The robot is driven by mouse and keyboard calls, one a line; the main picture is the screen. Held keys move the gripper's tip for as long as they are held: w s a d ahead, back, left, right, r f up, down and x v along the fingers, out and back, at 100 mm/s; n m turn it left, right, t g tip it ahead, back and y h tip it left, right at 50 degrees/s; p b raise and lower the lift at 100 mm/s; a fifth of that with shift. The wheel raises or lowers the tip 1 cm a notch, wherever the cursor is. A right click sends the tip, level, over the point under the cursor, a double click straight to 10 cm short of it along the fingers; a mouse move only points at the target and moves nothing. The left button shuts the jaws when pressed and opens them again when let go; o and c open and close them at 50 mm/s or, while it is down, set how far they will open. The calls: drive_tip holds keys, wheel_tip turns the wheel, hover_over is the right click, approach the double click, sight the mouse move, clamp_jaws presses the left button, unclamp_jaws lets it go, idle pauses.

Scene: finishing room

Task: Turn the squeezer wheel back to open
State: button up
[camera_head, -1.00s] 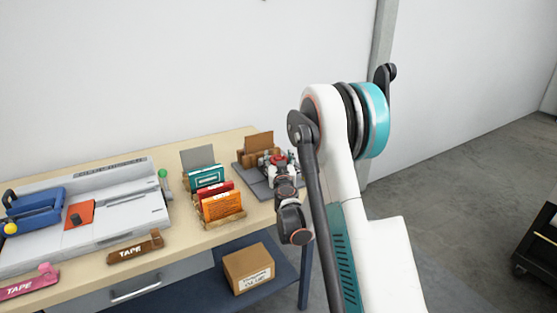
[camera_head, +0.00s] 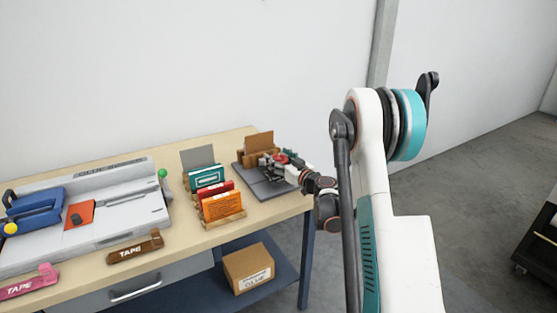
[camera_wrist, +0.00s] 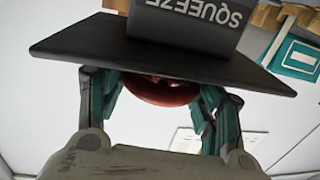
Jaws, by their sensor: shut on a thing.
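The squeezer stands at the right end of the table, with a dark grey base (camera_head: 268,190) and brown blocks (camera_head: 259,143). In the wrist view its dark body (camera_wrist: 195,22) reads "SQUEEZE" upside down, above a black plate (camera_wrist: 160,58). The red squeezer wheel (camera_wrist: 160,92) sits under that plate, between my gripper's teal-and-dark fingers. My gripper (camera_head: 284,165) reaches it from the right and is shut on the wheel. The red wheel (camera_head: 282,158) is partly hidden by my gripper in the head view. The plate hides much of it in the wrist view.
Left of the squeezer stand upright cards in wooden holders (camera_head: 225,220). A cardboard box (camera_head: 248,268) sits on the lower shelf.

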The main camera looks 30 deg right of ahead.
drive_tip(key=n+g+y, duration=0.1)
drive_tip(key=n+y, duration=0.1)
drive_tip(key=y, duration=0.1)
drive_tip(key=n+g+y, duration=0.1)
drive_tip(key=n+y, duration=0.1)
drive_tip(key=y, duration=0.1)
drive_tip(key=shift+d+n+y, duration=0.1)
drive_tip(key=shift+n+y, duration=0.2)
drive_tip(key=shift+n+g+y+p, duration=0.3)
drive_tip(key=shift+n+g+y, duration=1.7)
drive_tip(key=shift+g+y, duration=0.3)
drive_tip(key=shift+y, duration=0.3)
drive_tip(key=o, duration=1.1)
drive_tip(key=v, duration=1.2)
drive_tip(key=shift+r, duration=0.15)
drive_tip(key=shift+w, duration=0.1)
